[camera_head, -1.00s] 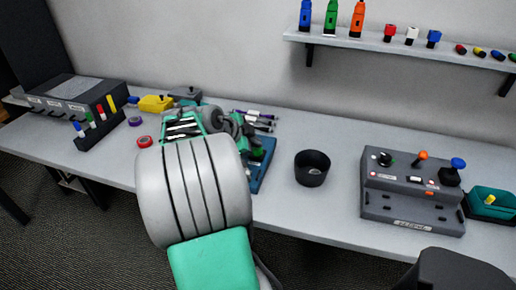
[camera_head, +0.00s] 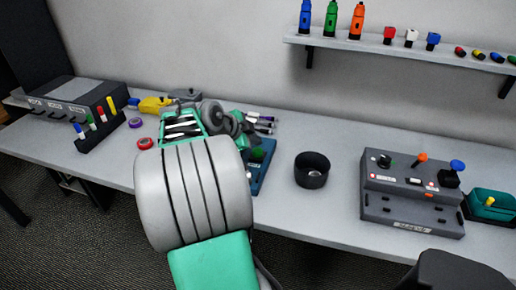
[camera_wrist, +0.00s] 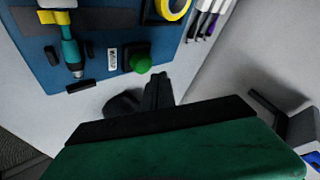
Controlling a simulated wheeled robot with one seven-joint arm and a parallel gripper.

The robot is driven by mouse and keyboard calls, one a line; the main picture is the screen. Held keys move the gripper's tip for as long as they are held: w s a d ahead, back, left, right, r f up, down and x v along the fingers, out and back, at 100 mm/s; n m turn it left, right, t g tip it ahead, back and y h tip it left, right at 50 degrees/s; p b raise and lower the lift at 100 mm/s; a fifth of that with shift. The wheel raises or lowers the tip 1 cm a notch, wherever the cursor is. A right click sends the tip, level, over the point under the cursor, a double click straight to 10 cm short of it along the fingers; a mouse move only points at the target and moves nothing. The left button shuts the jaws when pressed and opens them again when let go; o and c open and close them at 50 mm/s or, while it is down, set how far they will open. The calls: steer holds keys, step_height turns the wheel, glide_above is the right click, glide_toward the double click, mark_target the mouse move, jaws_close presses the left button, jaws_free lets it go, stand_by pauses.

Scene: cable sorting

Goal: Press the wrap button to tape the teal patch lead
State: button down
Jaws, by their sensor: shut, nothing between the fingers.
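The blue wrap board (camera_wrist: 40,68) fills the upper left of the wrist view, and its right part shows in the head view (camera_head: 262,172). A green round button (camera_wrist: 140,63) sits near its front edge beside a white label (camera_wrist: 112,59). The teal patch lead (camera_wrist: 71,50) lies on the board left of the button, its end by black holders. A yellow tape ring (camera_wrist: 173,8) is at the board's back. My gripper (camera_wrist: 158,88) is shut and empty, its dark tips close to the button; contact cannot be told. In the head view my arm hides much of the board.
Red (camera_head: 145,143) and purple (camera_head: 136,122) tape rolls lie left. The table between board and cup is clear.

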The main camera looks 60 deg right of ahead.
mark_target(255, 152)
steer(key=shift+r+p, duration=1.55)
steer(key=shift+r, duration=1.45)
